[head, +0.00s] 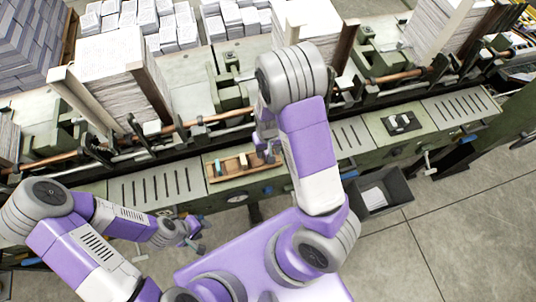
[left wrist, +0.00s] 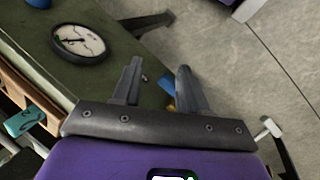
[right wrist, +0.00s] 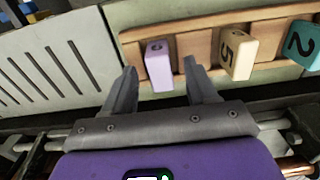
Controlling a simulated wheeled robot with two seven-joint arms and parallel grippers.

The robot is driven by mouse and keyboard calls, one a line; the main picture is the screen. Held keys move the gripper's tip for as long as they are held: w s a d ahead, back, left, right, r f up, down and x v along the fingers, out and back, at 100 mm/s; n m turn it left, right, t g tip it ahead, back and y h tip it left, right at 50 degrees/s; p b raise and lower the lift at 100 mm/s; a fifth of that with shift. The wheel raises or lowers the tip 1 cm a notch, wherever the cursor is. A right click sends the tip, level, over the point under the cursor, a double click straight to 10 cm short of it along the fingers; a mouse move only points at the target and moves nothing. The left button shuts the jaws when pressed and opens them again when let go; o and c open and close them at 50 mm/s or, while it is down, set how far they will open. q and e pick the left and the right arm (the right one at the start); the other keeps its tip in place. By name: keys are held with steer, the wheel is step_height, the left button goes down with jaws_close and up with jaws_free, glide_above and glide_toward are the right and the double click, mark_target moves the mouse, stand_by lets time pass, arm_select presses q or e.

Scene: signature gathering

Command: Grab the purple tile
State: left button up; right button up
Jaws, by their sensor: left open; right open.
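The purple tile (right wrist: 159,65), with a dark digit on it, stands in a wooden tray (head: 228,177) on the press's front ledge. In the right wrist view it shows between the two fingertips of my open right gripper (right wrist: 160,70). I cannot tell whether either finger touches it. A cream tile marked 5 (right wrist: 238,52) and a teal tile marked 2 (right wrist: 303,45) stand spaced out in the same tray. In the head view my right arm partly covers the tray's right end. My left gripper (head: 196,238) is open and empty, low in front of the ledge.
A round gauge (left wrist: 80,44) sits on the green front panel. Slotted plates (head: 150,187) lie along the ledge. A dark bin (head: 385,192) with papers stands right of my right arm. Paper stacks (head: 115,70) stand on the machine behind.

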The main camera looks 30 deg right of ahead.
jaws_close()
